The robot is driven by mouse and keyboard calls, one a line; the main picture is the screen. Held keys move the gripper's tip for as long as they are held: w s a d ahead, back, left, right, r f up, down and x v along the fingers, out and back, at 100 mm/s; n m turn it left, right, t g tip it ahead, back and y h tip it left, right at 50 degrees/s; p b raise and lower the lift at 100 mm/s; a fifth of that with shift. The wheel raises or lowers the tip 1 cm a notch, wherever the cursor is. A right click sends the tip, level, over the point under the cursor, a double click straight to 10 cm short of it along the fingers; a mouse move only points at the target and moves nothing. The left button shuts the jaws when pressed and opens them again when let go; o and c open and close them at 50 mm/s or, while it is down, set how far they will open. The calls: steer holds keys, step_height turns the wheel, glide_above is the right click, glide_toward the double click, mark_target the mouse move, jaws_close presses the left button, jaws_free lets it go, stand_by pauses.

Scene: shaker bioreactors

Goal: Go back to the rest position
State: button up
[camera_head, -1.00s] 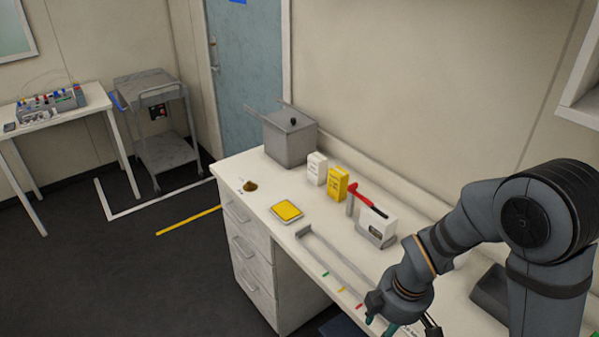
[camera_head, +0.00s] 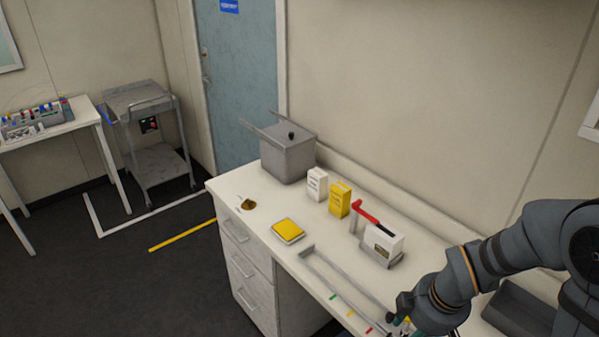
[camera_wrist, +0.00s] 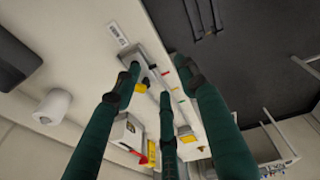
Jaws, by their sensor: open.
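My gripper (camera_head: 408,326) is at the bottom edge of the head view, over the front part of the white bench (camera_head: 262,215), and is partly cut off. In the wrist view my gripper (camera_wrist: 165,84) shows its dark green fingers spread apart, with nothing held between them. Beyond the fingers lie the bench top and a long grey rail frame (camera_head: 345,278) with small coloured marks on its front edge.
On the bench stand a grey lidded tank (camera_head: 288,155), a white box (camera_head: 317,184), a yellow box (camera_head: 340,199), a yellow-topped tray (camera_head: 287,230) and a white device (camera_head: 383,243) beside a red-handled tool (camera_head: 366,213). A dark grey tray (camera_head: 520,308) lies at right. A trolley (camera_head: 150,145) stands left.

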steer(key=shift+s+d+f, duration=0.1)
steer(key=shift+s, duration=0.9)
steer(key=shift+s+d+f, duration=0.1)
steer(key=shift+s, duration=0.85)
steer(key=shift+w+a, duration=0.1)
steer(key=shift+a, duration=0.05)
steer(key=shift+a, duration=0.1)
